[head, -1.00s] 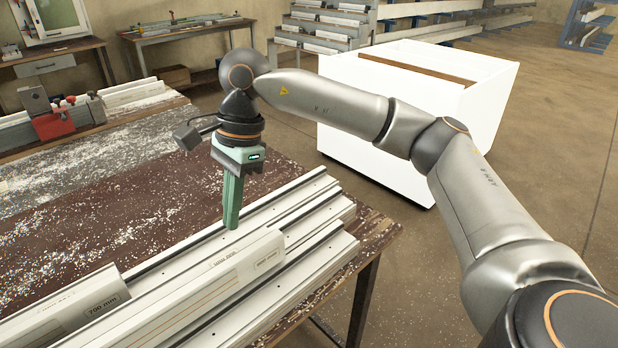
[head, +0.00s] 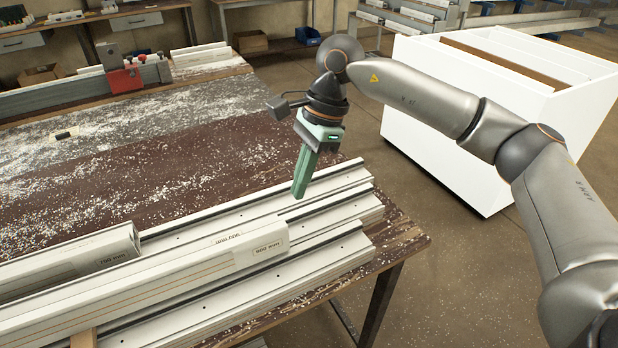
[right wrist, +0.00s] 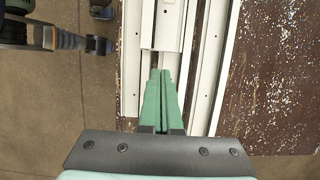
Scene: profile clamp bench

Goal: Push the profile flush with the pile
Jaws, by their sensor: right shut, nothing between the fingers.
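Long white profiles lie stacked as a pile (head: 340,222) along the bench's near edge. On top, a long labelled profile (head: 180,278) runs from the lower left and ends short of the pile's right end. A shorter profile (head: 60,262), labelled 700 mm, lies behind it at left. My right gripper (head: 299,194) is shut and empty, pointing down just beyond the long profile's right end. In the right wrist view, the shut green fingers (right wrist: 160,74) point at a profile end (right wrist: 166,42), with a small gap seeming to show; contact cannot be told.
The brown bench (head: 190,165) is strewn with white chips. A red clamp (head: 125,78) stands on its far side. A white bin (head: 480,120) stands on the floor beyond the bench's right end. A wooden piece (head: 84,338) shows at the bottom left.

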